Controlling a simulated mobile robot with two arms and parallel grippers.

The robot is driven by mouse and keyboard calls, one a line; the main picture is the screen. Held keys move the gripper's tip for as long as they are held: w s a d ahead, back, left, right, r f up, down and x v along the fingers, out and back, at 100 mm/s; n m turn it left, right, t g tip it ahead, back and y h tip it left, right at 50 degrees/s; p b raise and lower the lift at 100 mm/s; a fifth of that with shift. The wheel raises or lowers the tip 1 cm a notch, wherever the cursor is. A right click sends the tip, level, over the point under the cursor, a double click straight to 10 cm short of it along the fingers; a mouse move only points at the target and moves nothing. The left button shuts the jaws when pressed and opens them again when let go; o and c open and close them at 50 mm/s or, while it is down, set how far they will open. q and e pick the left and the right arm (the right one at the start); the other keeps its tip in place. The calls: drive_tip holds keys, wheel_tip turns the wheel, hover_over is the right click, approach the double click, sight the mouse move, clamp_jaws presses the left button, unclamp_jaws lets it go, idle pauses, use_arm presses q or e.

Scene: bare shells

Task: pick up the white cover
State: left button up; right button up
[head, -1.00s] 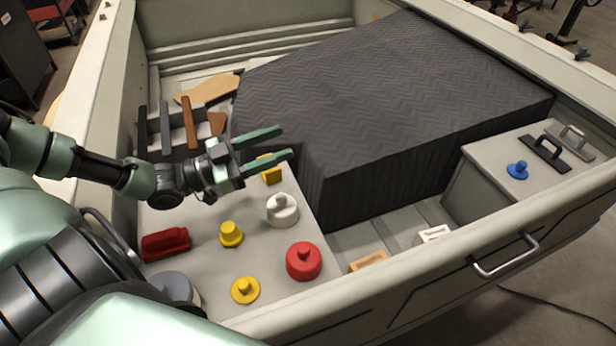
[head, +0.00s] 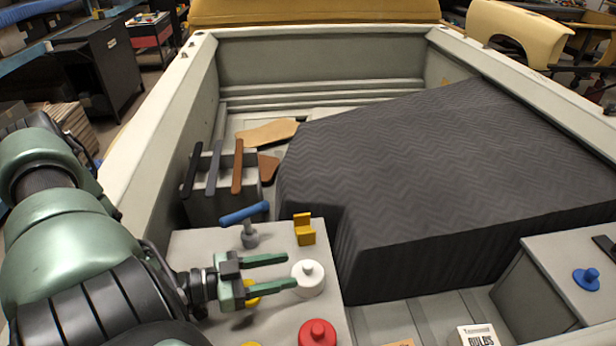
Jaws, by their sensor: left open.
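The white cover (head: 309,281) is a round lid with a small knob on top. It stands upright on the grey bench top (head: 205,246) in the head view. My left gripper (head: 291,271) is open and empty, its two green fingers pointing right toward the cover. The fingertips are at the cover's left side, and the lower one overlaps its left edge in the picture. I cannot tell whether they touch. My right gripper is not in view.
A red knobbed lid (head: 317,334) is just in front of the cover. A yellow piece (head: 253,292) is partly hidden behind the gripper. A yellow block (head: 304,230) and a blue-handled valve (head: 245,222) stand behind. A large dark quilted block (head: 420,190) rises to the right.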

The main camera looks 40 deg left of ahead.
sight(302, 267)
use_arm(q)
drive_tip(key=x, duration=0.4)
drive_tip(key=shift+p, duration=0.4)
clamp_jaws()
drive_tip(key=shift+r, duration=0.1)
